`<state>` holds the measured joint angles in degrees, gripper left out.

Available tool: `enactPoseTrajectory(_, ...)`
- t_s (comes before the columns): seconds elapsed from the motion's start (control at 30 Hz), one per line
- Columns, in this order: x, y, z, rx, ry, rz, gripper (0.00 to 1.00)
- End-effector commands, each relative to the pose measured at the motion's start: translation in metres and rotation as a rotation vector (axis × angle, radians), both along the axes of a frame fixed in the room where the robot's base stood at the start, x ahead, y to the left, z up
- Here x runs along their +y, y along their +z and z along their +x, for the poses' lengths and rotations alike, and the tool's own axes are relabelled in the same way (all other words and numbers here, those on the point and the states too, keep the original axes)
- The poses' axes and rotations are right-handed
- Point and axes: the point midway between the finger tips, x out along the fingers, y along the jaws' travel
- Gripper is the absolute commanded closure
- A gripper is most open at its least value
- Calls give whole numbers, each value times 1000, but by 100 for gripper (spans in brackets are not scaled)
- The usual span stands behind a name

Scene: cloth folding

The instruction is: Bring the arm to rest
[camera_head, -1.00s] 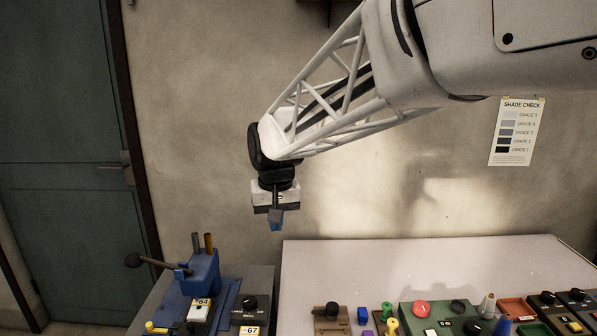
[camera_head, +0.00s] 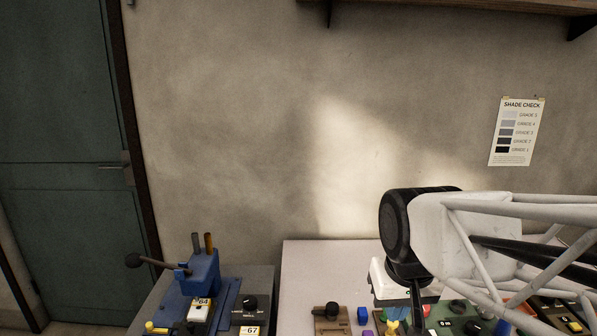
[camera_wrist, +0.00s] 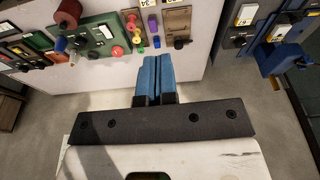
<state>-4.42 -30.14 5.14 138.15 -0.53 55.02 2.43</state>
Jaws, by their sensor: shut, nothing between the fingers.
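My gripper (camera_head: 417,308) hangs low at the right of the head view, pointing down over the pale table (camera_head: 305,270). Its blue fingers are together with nothing between them. In the wrist view the two blue fingers of my gripper (camera_wrist: 157,64) lie side by side in the upper middle. In the head view the gripper partly hides the controls behind it, so its height above them is hard to tell. No cloth shows in these frames.
A blue lever device (camera_head: 203,272) stands on a grey bench at the left. A brown block with a black knob (camera_head: 327,311), a blue cube (camera_head: 362,315) and a green control box (camera_head: 455,325) sit along the table's front. The table's back left is clear.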

Motion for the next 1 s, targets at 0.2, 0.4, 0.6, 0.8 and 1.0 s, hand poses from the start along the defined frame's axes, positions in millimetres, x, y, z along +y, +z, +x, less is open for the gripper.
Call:
enactPoseTrajectory(0.2,-22,-19,-44,-18,-42,-4,100)
enactPoseTrajectory(0.4,-30,-29,-62,-25,-59,-5,100)
enactPoseTrajectory(0.6,-31,-30,-65,-26,-61,-6,100)
enactPoseTrajectory(0.8,-30,-30,-65,-26,-60,-6,100)
enactPoseTrajectory(1.0,-30,-30,-65,-25,-60,-6,100)
